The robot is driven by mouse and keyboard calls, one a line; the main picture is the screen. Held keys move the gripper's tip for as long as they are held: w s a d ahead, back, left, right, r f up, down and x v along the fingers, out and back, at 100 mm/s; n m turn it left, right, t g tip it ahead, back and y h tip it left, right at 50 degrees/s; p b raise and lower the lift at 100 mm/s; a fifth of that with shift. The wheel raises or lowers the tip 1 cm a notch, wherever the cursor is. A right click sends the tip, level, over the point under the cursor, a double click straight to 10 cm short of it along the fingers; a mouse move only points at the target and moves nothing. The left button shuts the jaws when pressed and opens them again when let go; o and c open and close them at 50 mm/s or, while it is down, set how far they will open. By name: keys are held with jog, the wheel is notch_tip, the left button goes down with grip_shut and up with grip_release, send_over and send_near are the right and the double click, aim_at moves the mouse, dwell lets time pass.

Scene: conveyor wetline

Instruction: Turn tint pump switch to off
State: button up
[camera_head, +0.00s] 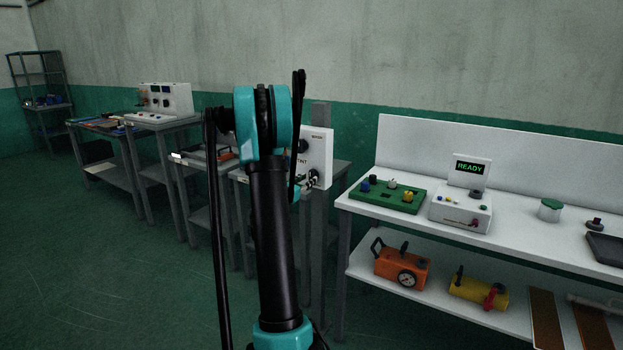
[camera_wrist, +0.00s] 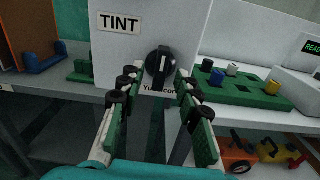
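The white switch panel (camera_head: 320,150) (camera_wrist: 205,20) stands upright on a post and carries a TINT label (camera_wrist: 119,23). Below and right of that label is the tint pump switch (camera_wrist: 160,64), a black rotary knob with a white mark that looks near vertical in the wrist view. Lettering under the knob is partly covered. My gripper (camera_wrist: 157,84) is open, its two fingers apart and pointing at the panel, one on each side of the knob's lower part. I cannot tell whether they touch it. In the head view my arm partly hides the panel, and the gripper (camera_head: 307,184) is small beside it.
A white bench (camera_head: 520,232) at the right holds a green block board (camera_head: 375,200) and a device with a READY screen (camera_head: 469,168). An orange gauge unit (camera_head: 400,264) sits on its lower shelf. Grey tables stand at the left, with clear floor in front.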

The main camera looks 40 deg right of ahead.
jog(key=v, duration=0.5)
dwell(0.6)
jog(key=s+a+f+m+g+y, duration=0.1)
jog(key=s+a+f+m+y, duration=0.4)
jog(key=a, duration=0.8)
jog(key=s+a+f+m+g+y, duration=0.1)
jog(key=s+a+f+m+y, duration=0.4)
jog(key=s+a+m, duration=0.4)
jog(key=s+a+f+m+y, duration=0.6)
jog(key=s+a, duration=0.6)
jog(key=a, duration=0.5)
jog(key=shift+s+m+g+y, duration=0.3)
jog(key=shift+s+m+g, duration=0.1)
jog(key=shift+m, duration=0.5)
jog(key=shift+w+a, duration=0.1)
